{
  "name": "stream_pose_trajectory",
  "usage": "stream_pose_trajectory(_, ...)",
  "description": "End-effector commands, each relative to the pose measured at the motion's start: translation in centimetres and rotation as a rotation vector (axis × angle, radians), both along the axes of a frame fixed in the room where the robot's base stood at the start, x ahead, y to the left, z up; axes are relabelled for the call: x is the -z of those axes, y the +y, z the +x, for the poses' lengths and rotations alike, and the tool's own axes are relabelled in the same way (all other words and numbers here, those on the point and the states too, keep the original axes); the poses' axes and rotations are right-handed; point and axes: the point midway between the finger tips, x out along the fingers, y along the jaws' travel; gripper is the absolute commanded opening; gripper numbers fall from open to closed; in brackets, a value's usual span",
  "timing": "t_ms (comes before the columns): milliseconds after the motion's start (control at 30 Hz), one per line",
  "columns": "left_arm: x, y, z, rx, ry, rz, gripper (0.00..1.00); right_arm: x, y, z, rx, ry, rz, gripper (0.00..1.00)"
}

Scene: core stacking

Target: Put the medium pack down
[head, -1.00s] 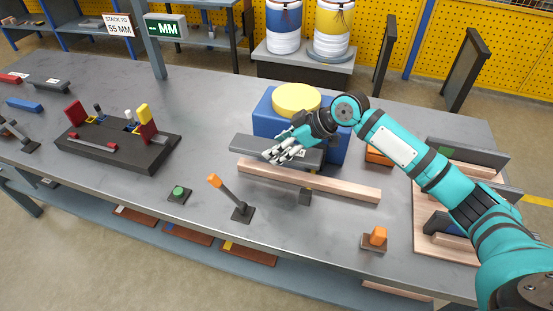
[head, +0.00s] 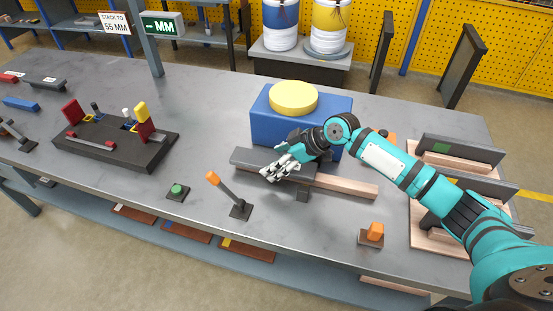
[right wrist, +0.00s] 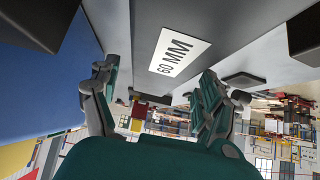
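A long dark grey bar (head: 248,160), which I take to be the medium pack, lies level across the left part of a pale wooden bar (head: 347,186). Whether it rests on the wood or hangs just above it, I cannot tell. My right gripper (head: 272,174) is on the grey bar near its middle. In the right wrist view the fingers of my right gripper (right wrist: 158,88) stand either side of a grey face, seemingly gripping it. That face carries a white "60 MM" label (right wrist: 180,52). The left gripper is not in view.
A blue block (head: 270,127) with a yellow disc (head: 293,97) stands close behind the bar. An orange-tipped lever (head: 226,192), green button (head: 177,189) and small orange-topped fixture (head: 374,233) stand in front. A wooden rack (head: 420,241) is at right.

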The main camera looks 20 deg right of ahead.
Motion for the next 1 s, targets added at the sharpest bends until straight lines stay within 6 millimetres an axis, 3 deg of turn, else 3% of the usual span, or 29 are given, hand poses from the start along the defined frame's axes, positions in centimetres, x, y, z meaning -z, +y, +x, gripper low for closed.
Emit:
stream_pose_trajectory(367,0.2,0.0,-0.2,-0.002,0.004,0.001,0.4,-0.9,-0.9,-0.4,0.001,-0.002,-0.002,0.8)
stream_pose_trajectory(800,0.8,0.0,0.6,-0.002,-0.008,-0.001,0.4,-7.0,-6.0,-3.9,0.001,-0.001,-0.002,0.8)
stream_pose_trajectory(1000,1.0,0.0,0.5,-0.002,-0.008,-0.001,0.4,-8.3,-7.0,-4.7,0.001,0.001,0.0,0.8)
